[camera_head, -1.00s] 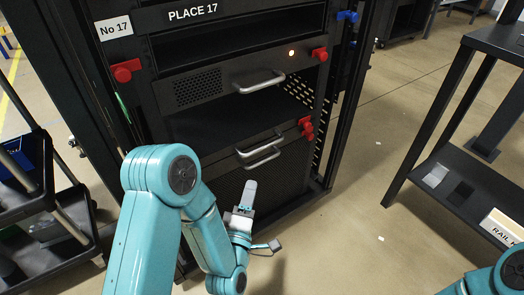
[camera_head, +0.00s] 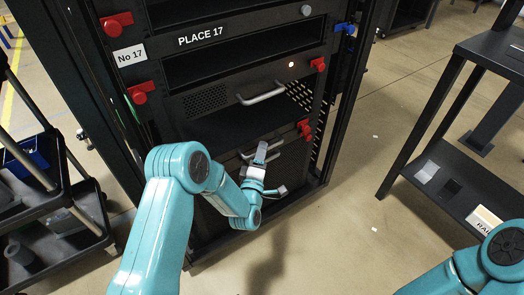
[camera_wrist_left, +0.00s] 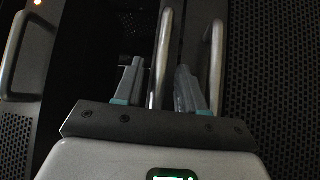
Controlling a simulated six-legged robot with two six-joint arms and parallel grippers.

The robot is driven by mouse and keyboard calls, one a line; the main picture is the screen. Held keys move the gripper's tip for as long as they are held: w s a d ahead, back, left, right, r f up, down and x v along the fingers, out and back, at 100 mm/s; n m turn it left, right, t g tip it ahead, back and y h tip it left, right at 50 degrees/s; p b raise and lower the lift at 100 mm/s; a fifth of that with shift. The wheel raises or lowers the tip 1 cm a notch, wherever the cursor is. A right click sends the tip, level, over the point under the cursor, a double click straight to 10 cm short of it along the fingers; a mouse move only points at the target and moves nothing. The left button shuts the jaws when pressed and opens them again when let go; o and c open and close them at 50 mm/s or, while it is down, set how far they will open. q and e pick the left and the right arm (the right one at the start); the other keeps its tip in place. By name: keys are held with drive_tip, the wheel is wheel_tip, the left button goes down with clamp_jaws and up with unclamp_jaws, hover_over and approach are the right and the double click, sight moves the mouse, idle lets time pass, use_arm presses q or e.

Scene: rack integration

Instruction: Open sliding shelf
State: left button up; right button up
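The black rack marked PLACE 17 (camera_head: 226,28) has an upper metal handle (camera_head: 262,94) on a perforated panel with a lit lamp. Below an open bay are two closely spaced lower handles, partly hidden by my left gripper (camera_head: 262,153). In the left wrist view, the middle handle (camera_wrist_left: 161,55) lies between the two spread fingers of my left gripper (camera_wrist_left: 158,85). Another handle (camera_wrist_left: 216,65) is right of the right finger. Contact with the middle handle cannot be told. My right arm (camera_head: 480,270) shows at lower right; its gripper is out of view.
Red knobs (camera_head: 139,94) line the rack's posts. A black cart with a blue bin (camera_head: 28,150) stands at the left. A dark table with a lower shelf (camera_head: 455,190) stands at the right.

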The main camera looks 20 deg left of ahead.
use_arm(q)
drive_tip(key=shift+w+a+r, duration=0.1)
drive_tip(key=shift+w, duration=0.55)
clamp_jaws()
